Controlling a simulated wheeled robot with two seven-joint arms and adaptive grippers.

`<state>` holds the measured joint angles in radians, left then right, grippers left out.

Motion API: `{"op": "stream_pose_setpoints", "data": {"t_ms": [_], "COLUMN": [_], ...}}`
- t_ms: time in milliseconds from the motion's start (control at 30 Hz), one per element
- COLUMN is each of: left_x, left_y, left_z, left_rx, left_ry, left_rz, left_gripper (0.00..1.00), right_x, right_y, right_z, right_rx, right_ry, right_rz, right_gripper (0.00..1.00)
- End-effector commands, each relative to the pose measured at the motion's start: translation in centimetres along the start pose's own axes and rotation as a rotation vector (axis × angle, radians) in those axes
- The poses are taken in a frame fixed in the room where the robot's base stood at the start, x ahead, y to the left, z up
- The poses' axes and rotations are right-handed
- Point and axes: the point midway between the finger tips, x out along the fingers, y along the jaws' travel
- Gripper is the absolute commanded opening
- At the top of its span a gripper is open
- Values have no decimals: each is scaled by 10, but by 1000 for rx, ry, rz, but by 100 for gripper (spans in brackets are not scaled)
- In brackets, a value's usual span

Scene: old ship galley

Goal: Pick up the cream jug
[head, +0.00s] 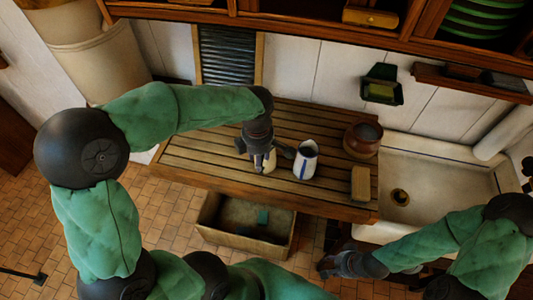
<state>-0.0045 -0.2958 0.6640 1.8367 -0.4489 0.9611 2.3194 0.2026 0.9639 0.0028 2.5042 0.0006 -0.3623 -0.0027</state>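A white jug with a blue stripe and a dark opening (305,161) stands upright on the slatted wooden counter (200,162). Just left of it is a small cream-coloured thing (269,164), mostly hidden under my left gripper (262,156); I cannot tell its full shape. My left gripper points down over this thing, with dark finger parts on both sides of it. Whether the fingers touch or grip it is not clear. My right gripper (326,266) is low, in front of the counter's right end and away from the jug; its fingers are dark and hard to make out.
A brown round pot (363,139) and a tan block (360,184) stand right of the jug. A pale sink (440,172) adjoins the counter on the right. An open box (222,237) sits below the counter. A shelf (300,22) overhangs the back. The counter's left part is clear.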

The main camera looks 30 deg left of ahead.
Motion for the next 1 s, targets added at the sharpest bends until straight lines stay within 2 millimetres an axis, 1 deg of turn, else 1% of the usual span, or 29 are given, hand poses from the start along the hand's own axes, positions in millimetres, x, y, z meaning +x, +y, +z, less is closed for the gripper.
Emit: {"op": "stream_pose_setpoints", "data": {"t_ms": [33,100,367,600,700,800,1000], "left_x": [9,18,34,67,76,80,80], "left_y": [0,0,2,8,8,8,8], "left_z": [0,0,1,3,2,3,3], "left_rx": [-1,0,0,1,0,0,1], "left_ry": [2,3,0,2,1,0,-1], "left_rz": [-3,-3,-1,-4,-2,0,0], "left_gripper": [38,38,38,38,38,38,38], "right_x": [1,1,0,-2,-1,-1,-1], "right_y": [0,0,0,0,0,0,0], "right_z": [0,0,-1,-1,-1,-1,-1], "right_rx": [0,0,0,0,0,0,0], "right_ry": [0,1,2,2,2,2,2], "right_rz": [0,0,0,0,0,0,0], "right_gripper": [40,40,40,40,40,40,40]}}
